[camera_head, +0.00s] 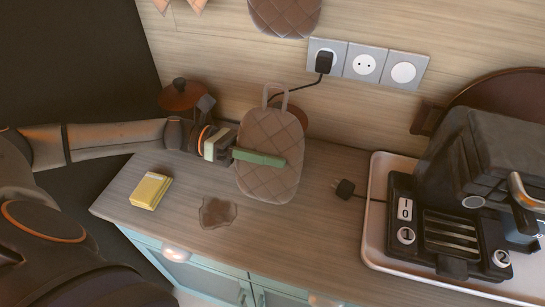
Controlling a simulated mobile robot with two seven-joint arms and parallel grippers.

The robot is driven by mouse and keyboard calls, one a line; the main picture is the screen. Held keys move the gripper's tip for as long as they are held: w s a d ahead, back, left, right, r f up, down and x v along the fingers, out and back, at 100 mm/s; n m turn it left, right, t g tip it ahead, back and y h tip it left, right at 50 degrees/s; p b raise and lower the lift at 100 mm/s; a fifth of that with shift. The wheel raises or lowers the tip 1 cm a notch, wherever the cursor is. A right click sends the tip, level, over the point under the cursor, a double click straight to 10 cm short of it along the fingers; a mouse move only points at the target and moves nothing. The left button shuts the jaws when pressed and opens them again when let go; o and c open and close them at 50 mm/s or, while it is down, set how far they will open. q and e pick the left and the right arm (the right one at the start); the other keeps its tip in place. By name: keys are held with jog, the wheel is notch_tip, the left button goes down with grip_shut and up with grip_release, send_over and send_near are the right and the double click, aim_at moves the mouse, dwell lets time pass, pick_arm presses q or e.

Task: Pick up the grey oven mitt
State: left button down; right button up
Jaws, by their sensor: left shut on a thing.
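The grey oven mitt (268,158) is a quilted, brownish-grey pad with a hanging loop at its top. It is upright in front of the wooden back wall, above the counter. My left gripper (257,157) comes in from the left and is shut on the mitt, with a green finger lying across the mitt's front. The other finger is hidden behind the mitt. Whether the mitt's lower edge touches the counter cannot be told. My right gripper is not in view.
A yellow sponge-like block (150,191) and a brown stain (217,212) are on the counter (300,240). A lidded brown pot (182,94) stands behind my left wrist. A coffee machine (475,190) on a white tray (375,235) fills the right. A loose plug (344,188) lies between.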

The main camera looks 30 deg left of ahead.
pick_arm(q)
jog(key=s+d+r, duration=0.4)
jog(key=s+r, duration=0.1)
jog(key=s, duration=0.4)
jog(key=shift+d+r+b, duration=0.15)
jog(key=shift+d+b, duration=0.25)
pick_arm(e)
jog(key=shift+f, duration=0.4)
pick_arm(q)
jog(key=shift+w, duration=0.2)
